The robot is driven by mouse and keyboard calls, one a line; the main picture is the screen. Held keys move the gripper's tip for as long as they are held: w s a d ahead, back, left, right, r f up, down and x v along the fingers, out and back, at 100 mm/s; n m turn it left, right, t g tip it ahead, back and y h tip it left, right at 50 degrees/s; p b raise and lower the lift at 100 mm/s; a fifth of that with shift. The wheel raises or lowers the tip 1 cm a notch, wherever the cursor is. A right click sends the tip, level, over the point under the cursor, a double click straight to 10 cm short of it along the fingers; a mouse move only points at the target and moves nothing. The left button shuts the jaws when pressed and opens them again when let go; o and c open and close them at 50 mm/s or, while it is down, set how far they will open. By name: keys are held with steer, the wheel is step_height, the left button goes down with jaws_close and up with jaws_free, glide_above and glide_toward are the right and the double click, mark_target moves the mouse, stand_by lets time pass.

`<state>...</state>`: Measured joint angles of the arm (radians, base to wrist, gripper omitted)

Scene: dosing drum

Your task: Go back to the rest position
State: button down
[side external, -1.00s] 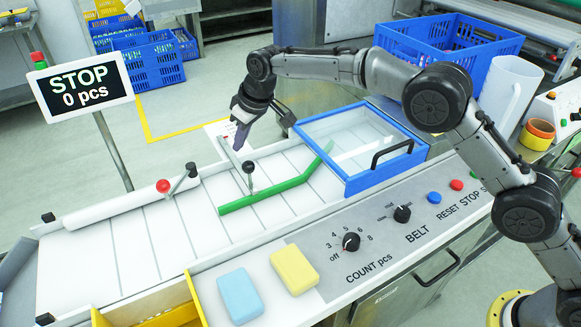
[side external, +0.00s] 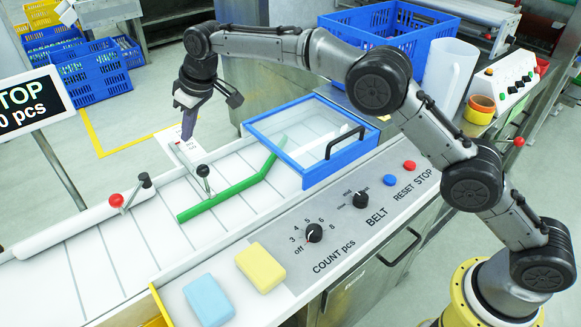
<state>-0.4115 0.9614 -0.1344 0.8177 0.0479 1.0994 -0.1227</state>
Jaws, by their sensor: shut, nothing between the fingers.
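My gripper (side external: 188,132) hangs at the upper middle, fingers pointing down and shut with nothing between them. Its fingertips are above or near the far edge of the white belt (side external: 130,240), close to a white plate (side external: 178,146) with small markings. I cannot tell the exact gap. The gripper is just behind the lever with a black knob (side external: 203,171), and looks apart from it. The green guide bar (side external: 228,196) lies angled across the belt, running up to the blue-framed clear cover (side external: 325,180).
The control panel has a count dial (side external: 314,233), a belt dial (side external: 361,200), a blue button (side external: 389,180) and a red button (side external: 409,165). Yellow (side external: 261,268) and blue (side external: 209,300) blocks lie in front. A blue crate (side external: 400,40) is behind.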

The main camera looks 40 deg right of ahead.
steer(key=s+d+r+m+t, duration=0.1)
steer(key=d+r, duration=0.3)
steer(key=r, duration=0.3)
steer(key=s+d+r+t, duration=0.1)
steer(key=d+r, duration=0.2)
steer(key=r, duration=0.4)
steer(key=s+d+r+m+t, duration=0.1)
steer(key=s+d+r+m, duration=0.1)
steer(key=s+d+r, duration=1)
steer(key=s+d+f+m+h, duration=0.15)
steer(key=s+d, duration=0.25)
steer(key=s, duration=0.5)
steer(key=s+d+f, duration=0.3)
steer(key=s, duration=0.7)
steer(key=s+d+f+m+g, duration=0.1)
steer(key=s+d+f, duration=0.1)
steer(key=s+f, duration=1.1)
step_height(320, 180, down, 3)
steer(key=shift+r+h, duration=0.15)
steer(key=shift+h, duration=0.2)
